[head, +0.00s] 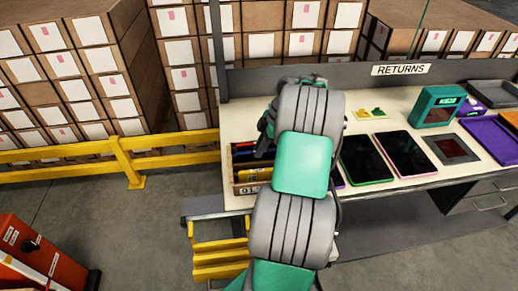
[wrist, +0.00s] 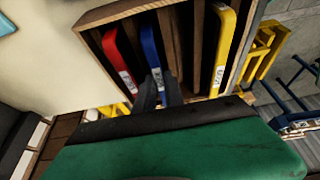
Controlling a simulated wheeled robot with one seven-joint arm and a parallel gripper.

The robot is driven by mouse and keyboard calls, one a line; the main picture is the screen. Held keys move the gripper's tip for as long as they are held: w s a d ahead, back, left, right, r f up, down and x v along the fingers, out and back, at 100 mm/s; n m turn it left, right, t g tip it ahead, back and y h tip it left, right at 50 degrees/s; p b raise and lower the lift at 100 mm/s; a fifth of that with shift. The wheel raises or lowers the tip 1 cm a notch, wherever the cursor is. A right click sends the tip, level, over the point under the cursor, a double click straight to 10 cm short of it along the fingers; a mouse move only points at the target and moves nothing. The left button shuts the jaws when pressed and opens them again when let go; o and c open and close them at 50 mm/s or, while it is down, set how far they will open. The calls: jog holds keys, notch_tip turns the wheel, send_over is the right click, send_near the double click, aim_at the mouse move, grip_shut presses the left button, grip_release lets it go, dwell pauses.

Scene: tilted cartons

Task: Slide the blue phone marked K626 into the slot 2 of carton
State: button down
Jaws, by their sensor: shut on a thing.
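The wooden carton (wrist: 118,11) has tall dividers and shows tilted in the wrist view; in the head view its side (head: 243,189) shows left of my arm. The blue phone (wrist: 149,42) stands on edge among the dividers, with a white label too small to read. My gripper (wrist: 158,93) is shut on the blue phone's near end. A red phone (wrist: 116,55) stands left of it and a yellow phone (wrist: 227,40) farther right, with empty slot space between blue and yellow. Slot numbers and how deep the blue phone sits cannot be told.
The carton stands at the left end of the white returns table (head: 365,128). Yellow railings (head: 130,160) and stacked boxes stand at left. My arm hides part of the carton.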

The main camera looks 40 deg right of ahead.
jog(key=c, duration=1.3)
grip_release()
jog(key=shift+c, duration=0.2)
jog(key=p+v, duration=0.1)
jog(key=v, duration=0.7)
jog(key=shift+f, duration=0.1)
notch_tip(320, 180, up, 7)
jog(key=p, duration=0.7)
